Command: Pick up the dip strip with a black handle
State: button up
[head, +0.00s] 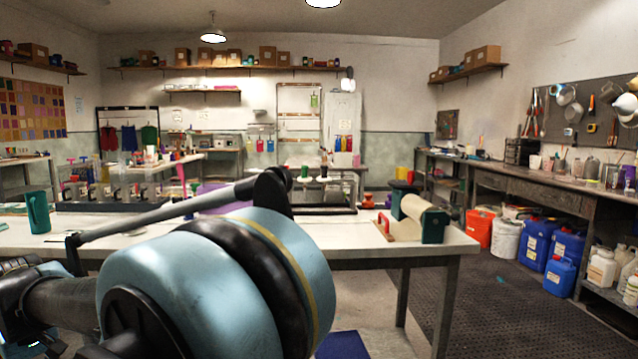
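I cannot single out a dip strip with a black handle. On the near table (455,243), a long dark rack (75,207) at the left holds several clear containers, with small coloured tops above them. Details there are too small to tell which are strips or handles. My arm's large blue-grey joint covers the front middle of the view and hides part of the table. No gripper fingers can be made out; dark parts of my arm fill the lower left corner.
A green mug (38,213) stands at the table's left. A cream roller with green ends (425,213) sits at its right end. Orange (479,229) and blue (537,245) containers stand on the floor at right. Dark matting (500,315) there is partly clear.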

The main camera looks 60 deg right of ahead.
aim_at(324, 178)
jog(key=z, duration=0.1)
jog(key=k, duration=0.4)
jog(key=z, duration=2.85)
